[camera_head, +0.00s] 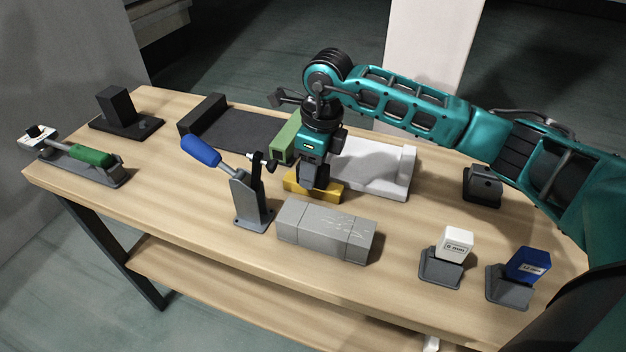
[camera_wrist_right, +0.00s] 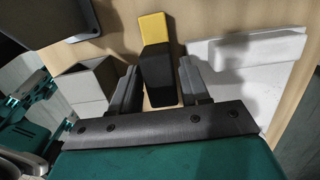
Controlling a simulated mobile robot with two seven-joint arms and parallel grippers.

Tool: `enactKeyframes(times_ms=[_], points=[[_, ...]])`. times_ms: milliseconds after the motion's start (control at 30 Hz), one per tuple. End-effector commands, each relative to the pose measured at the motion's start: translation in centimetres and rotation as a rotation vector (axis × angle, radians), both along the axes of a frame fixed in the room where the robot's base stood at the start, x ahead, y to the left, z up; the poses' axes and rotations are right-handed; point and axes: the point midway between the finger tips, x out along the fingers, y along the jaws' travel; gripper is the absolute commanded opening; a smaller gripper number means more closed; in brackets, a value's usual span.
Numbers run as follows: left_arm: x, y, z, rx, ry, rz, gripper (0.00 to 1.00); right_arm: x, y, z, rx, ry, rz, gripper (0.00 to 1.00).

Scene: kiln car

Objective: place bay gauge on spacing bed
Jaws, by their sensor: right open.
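A yellow bar with a dark upright block, which I take to be the bay gauge (camera_head: 328,194), lies near the table's middle. It also shows in the right wrist view (camera_wrist_right: 155,27). My right gripper (camera_head: 315,187) is over it, pointing down. In the right wrist view its open fingers (camera_wrist_right: 157,88) stand on either side of the dark block, with a gap visible. A white slab with a raised end (camera_head: 378,176) lies just right of the gauge. It may be the spacing bed, but I cannot be sure. My left gripper is not in view.
A blue-handled clamp stand (camera_head: 250,203) and grey block (camera_head: 325,232) stand in front. A green block (camera_head: 284,145) and dark tray (camera_head: 233,132) are behind left. White (camera_head: 457,243) and blue (camera_head: 528,264) blocks sit in holders at right.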

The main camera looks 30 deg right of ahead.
Motion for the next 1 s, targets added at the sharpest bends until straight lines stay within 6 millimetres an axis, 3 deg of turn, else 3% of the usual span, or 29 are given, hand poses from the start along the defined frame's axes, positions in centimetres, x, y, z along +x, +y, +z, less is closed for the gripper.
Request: enactKeyframes(times_ms=[133,367,833,1000], points=[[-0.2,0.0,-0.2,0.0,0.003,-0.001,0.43,0.2,0.2,-2.1,0.0,0.001,0.0,0.46],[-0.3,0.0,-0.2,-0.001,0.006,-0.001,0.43,0.2,0.2,-2.3,0.0,0.0,0.0,0.46],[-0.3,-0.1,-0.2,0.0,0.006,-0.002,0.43,0.2,0.1,-2.2,0.0,-0.001,0.0,0.01],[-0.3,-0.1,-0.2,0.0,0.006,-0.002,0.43,0.3,0.1,-2.2,0.001,-0.002,0.0,0.0]])
